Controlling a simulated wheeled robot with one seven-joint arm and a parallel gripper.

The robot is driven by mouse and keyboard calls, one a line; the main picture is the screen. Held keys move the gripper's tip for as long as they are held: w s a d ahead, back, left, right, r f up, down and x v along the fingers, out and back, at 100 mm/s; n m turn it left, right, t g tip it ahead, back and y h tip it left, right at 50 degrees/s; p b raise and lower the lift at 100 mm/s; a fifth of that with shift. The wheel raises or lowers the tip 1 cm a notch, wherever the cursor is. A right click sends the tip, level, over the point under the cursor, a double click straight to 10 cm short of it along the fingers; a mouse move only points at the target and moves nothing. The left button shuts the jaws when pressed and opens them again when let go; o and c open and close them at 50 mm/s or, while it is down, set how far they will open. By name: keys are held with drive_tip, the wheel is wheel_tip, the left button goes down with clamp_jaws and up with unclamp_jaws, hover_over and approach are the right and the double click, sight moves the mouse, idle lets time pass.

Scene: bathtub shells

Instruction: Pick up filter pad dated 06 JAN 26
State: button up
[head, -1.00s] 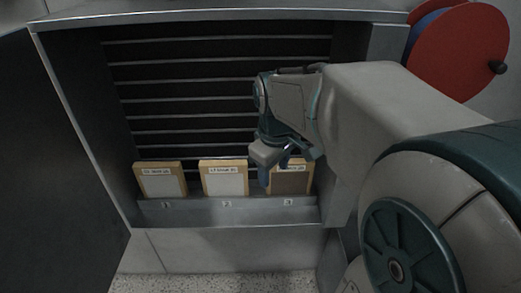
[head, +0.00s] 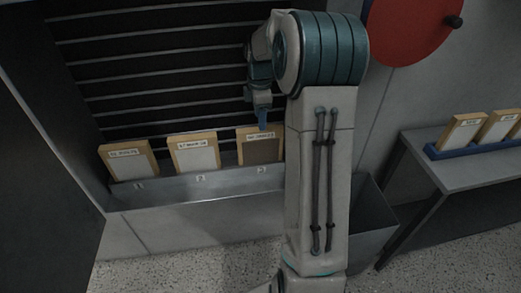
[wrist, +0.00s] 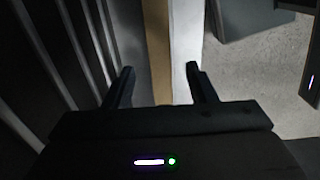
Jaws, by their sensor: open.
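Three wood-framed filter pads stand in a numbered metal trough (head: 225,184): a left pad (head: 130,163) and a middle pad (head: 195,158), both pale, and a right pad (head: 262,150) with a darker brown face. Each carries a label at its top, too small to read surely, so I cannot tell which is dated 06 JAN 26. My gripper (head: 262,118) is at the top edge of the right pad. In the wrist view my gripper (wrist: 160,72) is open, its fingers on either side of a tan frame edge (wrist: 158,45) and a pale strip. Contact cannot be told.
A black slatted panel (head: 160,70) rises behind the trough. A dark door (head: 40,180) stands at left. At right, a grey bench (head: 470,170) bears more framed pads (head: 462,132) in a blue holder (head: 440,153). A red disc (head: 410,30) hangs above. A grey bin (head: 370,220) stands beside my arm.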

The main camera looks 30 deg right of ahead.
sight(260, 138)
wheel_tip(260, 138, down, 9)
drive_tip(key=shift+f+p, duration=0.2)
drive_tip(key=shift+p, duration=0.2)
drive_tip(key=shift+c, duration=0.3)
clamp_jaws()
